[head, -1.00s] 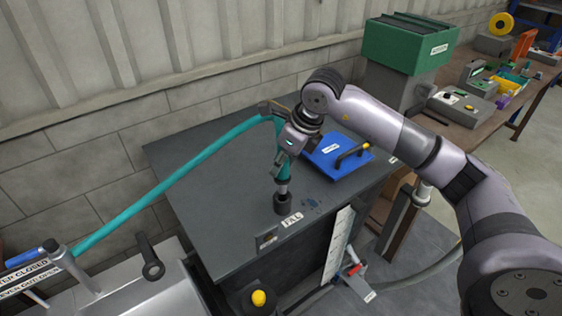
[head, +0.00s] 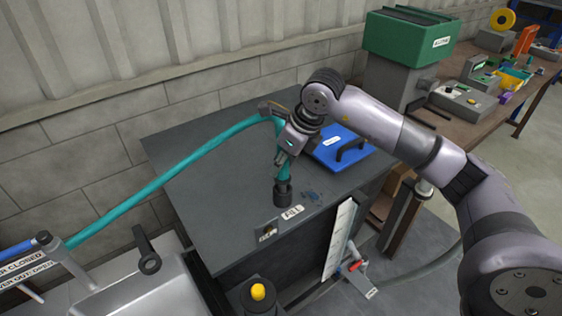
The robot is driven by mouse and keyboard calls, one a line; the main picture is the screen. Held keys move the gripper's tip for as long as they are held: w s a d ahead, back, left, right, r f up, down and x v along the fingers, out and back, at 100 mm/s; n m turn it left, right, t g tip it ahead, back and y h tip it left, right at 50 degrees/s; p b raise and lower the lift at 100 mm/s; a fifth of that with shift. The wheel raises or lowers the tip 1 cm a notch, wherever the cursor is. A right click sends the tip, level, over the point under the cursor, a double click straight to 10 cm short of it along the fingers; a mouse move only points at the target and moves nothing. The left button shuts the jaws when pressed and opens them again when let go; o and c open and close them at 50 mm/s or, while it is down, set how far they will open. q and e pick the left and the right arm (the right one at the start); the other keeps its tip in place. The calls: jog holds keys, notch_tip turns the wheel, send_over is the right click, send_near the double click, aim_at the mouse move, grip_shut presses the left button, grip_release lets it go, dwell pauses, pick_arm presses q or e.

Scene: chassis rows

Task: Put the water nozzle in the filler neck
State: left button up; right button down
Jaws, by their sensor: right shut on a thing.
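The filler neck (head: 283,195) is a short dark cylinder on the grey tank top (head: 205,185), beside the FILL label (head: 292,212). The water nozzle (head: 284,168) is teal, on a teal hose (head: 150,187) that arcs in from the lower left. My right gripper (head: 284,155) is shut on the nozzle and points down over the neck. The nozzle's lower end meets the neck's mouth, and its metal spout no longer shows, so it appears to be inside the neck. How deep it sits is hidden. My left gripper is not in view.
A blue lid with a black handle (head: 351,150) lies on the tank top right of my gripper. A green-topped machine (head: 408,40) stands behind. A yellow button (head: 258,291) and a red-handled valve (head: 357,267) are at the tank's front. The tank top's left part is clear.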

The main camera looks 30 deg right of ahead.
jog(key=shift+f+b, duration=1.2)
jog(key=shift+f, duration=0.25)
jog(key=c, duration=1.2)
grip_release()
jog(key=shift+c, duration=0.2)
jog(key=v, duration=1.2)
